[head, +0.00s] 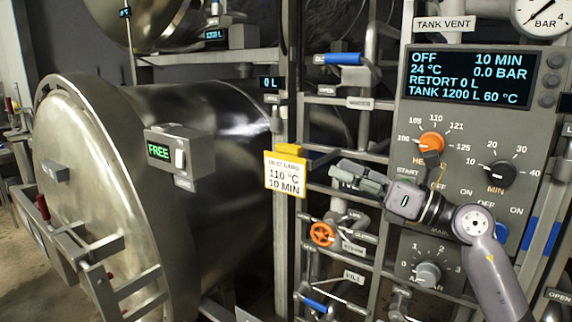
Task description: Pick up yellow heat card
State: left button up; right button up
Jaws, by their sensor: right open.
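The yellow heat card (285,175), yellow-edged with a white face reading "HEAT CARD 110 °C 10 MIN", hangs upright on a grey post. A yellow clip or holder (289,149) is at its top edge. My right gripper (338,174) is to the right of the card, apart from it, with its fingers pointing left towards it. It is open, and nothing shows between its fingers. My left gripper is not in view.
A large steel retort (110,190) fills the left side. A control panel (455,135) with knobs and a display stands at right, close behind my right arm. Pipes, an orange valve wheel (322,233) and a blue-handled valve (342,58) surround the gripper.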

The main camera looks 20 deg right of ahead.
notch_tip(320, 180, up, 2)
jog(key=s+d+n+h, duration=0.1)
jog(key=d+n+h, duration=0.1)
jog(key=h+p, duration=0.1)
jog(key=p, duration=0.5)
send_near(277, 146)
jog(key=shift+w+a+r+n+g, duration=0.15)
jog(key=shift+w+n+g, duration=0.25)
jog(key=shift+w, duration=0.75)
jog(key=p+x, duration=0.2)
jog(key=x, duration=0.3)
jog(key=shift+a, duration=0.1)
jog(key=shift+w+a, duration=0.25)
jog(key=shift+w, duration=0.1)
jog(key=shift+s+d, duration=0.1)
jog(key=shift+d, duration=0.05)
jog(key=shift+c, duration=0.8)
grip_shut()
